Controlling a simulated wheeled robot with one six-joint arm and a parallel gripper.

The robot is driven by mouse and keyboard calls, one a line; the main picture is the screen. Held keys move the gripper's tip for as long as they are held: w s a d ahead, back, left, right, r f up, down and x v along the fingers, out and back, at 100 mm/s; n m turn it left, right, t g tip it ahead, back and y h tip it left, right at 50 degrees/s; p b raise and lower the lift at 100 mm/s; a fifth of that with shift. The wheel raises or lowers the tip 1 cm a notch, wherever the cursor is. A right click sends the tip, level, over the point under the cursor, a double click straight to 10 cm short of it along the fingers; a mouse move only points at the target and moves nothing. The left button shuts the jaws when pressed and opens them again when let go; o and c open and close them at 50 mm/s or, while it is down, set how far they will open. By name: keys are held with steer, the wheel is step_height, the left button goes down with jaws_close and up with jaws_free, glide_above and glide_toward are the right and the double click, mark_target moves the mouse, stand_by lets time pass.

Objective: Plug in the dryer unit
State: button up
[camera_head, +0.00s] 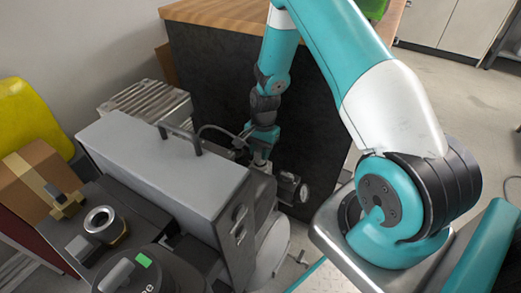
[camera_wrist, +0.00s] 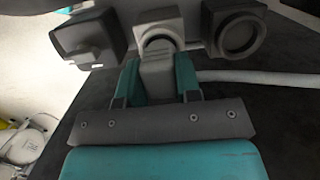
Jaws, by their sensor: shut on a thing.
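The dryer unit appears to be the grey box with a dark handle (camera_head: 165,160) in the head view. My gripper (camera_head: 262,158) is beyond its far right side, partly hidden there. In the wrist view, my gripper's teal fingers (camera_wrist: 158,80) are shut on a grey plug (camera_wrist: 157,72). The plug's front end is at the middle square socket (camera_wrist: 158,37) and overlaps its lower part. I cannot tell how deep it sits. A light cable (camera_wrist: 265,77) runs to the right from behind the fingers.
A dark square fitting (camera_wrist: 85,38) and a round-faced fitting (camera_wrist: 237,36) flank the socket closely. A dark cabinet with a wooden top (camera_head: 215,15) stands behind my gripper. A cardboard box (camera_head: 40,180) and yellow container (camera_head: 32,115) are at left.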

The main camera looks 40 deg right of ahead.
steer(key=shift+f+b, duration=0.45)
steer(key=shift+f, duration=0.35)
steer(key=o, duration=1)
steer(key=shift+r, duration=0.1)
step_height(320, 180, up, 17)
steer(key=w+d+p, duration=0.1)
steer(key=d+p, duration=0.1)
steer(key=p, duration=0.2)
steer(key=shift+d+p, duration=0.25)
steer(key=shift+p, duration=0.05)
steer(key=shift+r, duration=0.1)
